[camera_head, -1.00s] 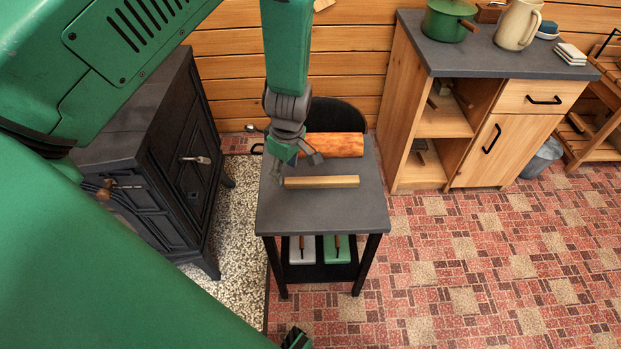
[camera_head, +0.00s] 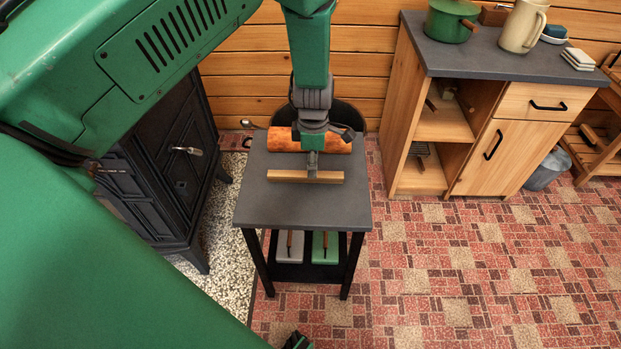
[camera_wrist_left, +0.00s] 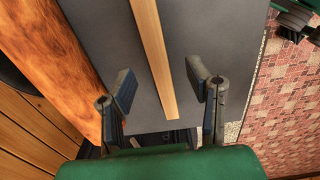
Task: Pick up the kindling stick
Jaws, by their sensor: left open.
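The kindling stick (camera_head: 278,176) is a slim, square-edged piece of pale wood lying flat on the small grey-topped table (camera_head: 300,208). My left gripper (camera_head: 312,168) points down over the stick, right of its middle in the head view. In the left wrist view the gripper (camera_wrist_left: 160,85) is open, with one finger on each side of the stick (camera_wrist_left: 155,50). The near end of the stick shows past the fingertips. I cannot tell how high the fingertips are above the tabletop.
An orange-brown log (camera_head: 285,141) lies on the table just behind the stick. A black stove (camera_head: 165,165) stands left, and a wooden cabinet (camera_head: 530,155) right. Two brushes or trays (camera_head: 325,246) rest on the lower shelf. The tabletop's front is clear.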

